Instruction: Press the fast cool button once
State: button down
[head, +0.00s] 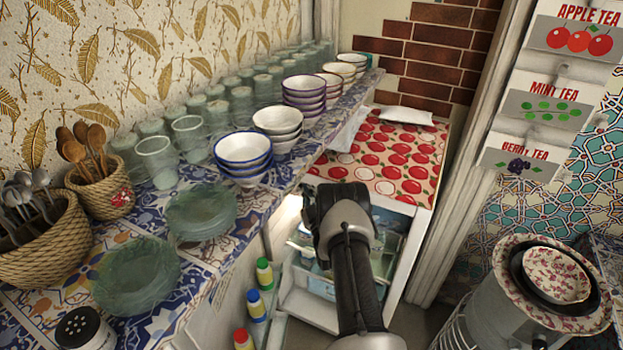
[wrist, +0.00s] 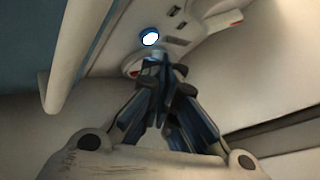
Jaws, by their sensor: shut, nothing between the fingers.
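In the wrist view a pale control panel (wrist: 185,32) carries a bright round white spot with a blue rim (wrist: 150,38). No lettering is legible, so I cannot tell whether this spot is the fast cool button or a lamp. My gripper (wrist: 163,66) is shut and empty, its tips just below and right of the spot. I cannot tell whether the tips touch the panel. In the head view the small white fridge (head: 395,262) stands open below a red apple-print cover, and my arm reaches into it, hiding the gripper and panel.
A tiled counter (head: 215,262) with stacked bowls (head: 243,150), glasses and plates runs along the left. Several colourful bottles (head: 264,272) stand below it. A metal samovar (head: 495,312) stands at the lower right. Pale walls lie close around my gripper in the wrist view.

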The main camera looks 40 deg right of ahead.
jog(key=shift+s+a+p, duration=0.3)
jog(key=shift+a, duration=0.4)
jog(key=shift+s+a+p, duration=0.3)
jog(key=shift+a, duration=0.45)
jog(key=shift+s+a+p, duration=0.3)
jog(key=shift+a, duration=0.4)
